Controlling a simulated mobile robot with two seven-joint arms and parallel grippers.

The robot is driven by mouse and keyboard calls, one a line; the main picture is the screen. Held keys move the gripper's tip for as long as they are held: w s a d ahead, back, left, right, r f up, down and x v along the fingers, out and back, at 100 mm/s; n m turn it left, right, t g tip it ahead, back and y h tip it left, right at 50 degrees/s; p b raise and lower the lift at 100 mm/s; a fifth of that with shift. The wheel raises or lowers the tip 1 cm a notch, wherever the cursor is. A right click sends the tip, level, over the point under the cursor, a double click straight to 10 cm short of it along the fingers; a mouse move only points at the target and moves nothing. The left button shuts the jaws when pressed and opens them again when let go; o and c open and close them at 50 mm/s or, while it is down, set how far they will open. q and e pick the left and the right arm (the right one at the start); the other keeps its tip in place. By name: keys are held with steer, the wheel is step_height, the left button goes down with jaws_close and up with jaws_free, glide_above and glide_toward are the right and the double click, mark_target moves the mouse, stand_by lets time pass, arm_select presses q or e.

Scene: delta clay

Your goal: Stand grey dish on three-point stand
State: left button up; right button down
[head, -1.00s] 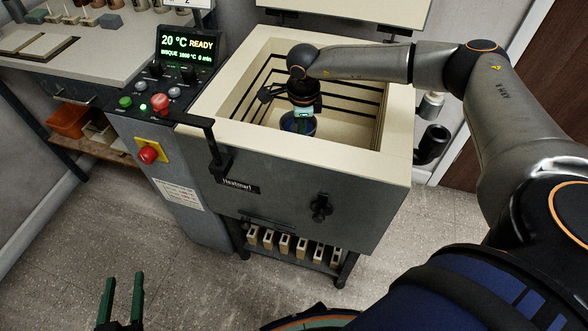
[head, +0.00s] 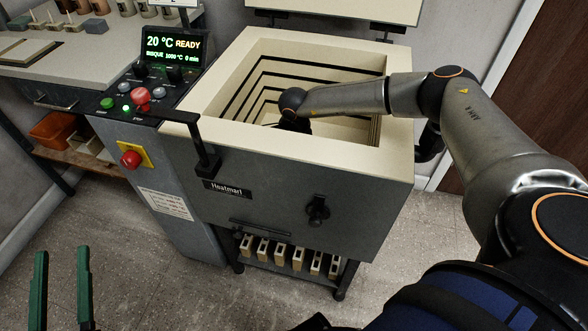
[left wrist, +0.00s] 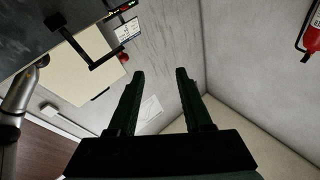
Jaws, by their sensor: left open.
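My right arm reaches over the front wall of the open kiln (head: 285,155), with its wrist low inside the chamber. My right gripper is hidden behind the front wall, so I cannot see what it holds. I cannot make out the grey dish or the three-point stand; the chamber floor is hidden too. My left gripper (head: 62,252) is at the lower left of the head view, in front of the kiln and away from it. Its green fingers are apart with nothing between them. They also show in the left wrist view (left wrist: 159,72), open and empty.
A control panel (head: 172,45) reading 20 °C READY stands left of the kiln. The raised lid (head: 345,8) is behind it. Several pale posts (head: 280,254) stand on the shelf below. A worktable (head: 90,50) is at the back left. Floor in front is clear.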

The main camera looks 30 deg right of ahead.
arm_select(q)
steer(key=shift+s+d+r+m+t+h, duration=0.1)
steer(key=shift+s+r+m+t+h, duration=0.15)
steer(key=shift+r, duration=0.35)
steer(key=shift+s+r+m+t+h, duration=0.15)
steer(key=shift+r+h, duration=0.15)
steer(key=shift+r, duration=0.35)
steer(key=shift+s+d+r+m+t+h, duration=0.1)
steer(key=shift+s+r+m+t+h, duration=0.15)
steer(key=shift+r, duration=0.35)
arm_select(e)
steer(key=shift+f, duration=1.2)
arm_select(q)
steer(key=shift+r, duration=0.1)
arm_select(e)
steer(key=shift+f, duration=0.1)
steer(key=shift+b, duration=0.3)
steer(key=c, duration=1)
jaws_free()
arm_select(q)
steer(key=shift+s+r, duration=0.1)
steer(key=shift+r, duration=0.15)
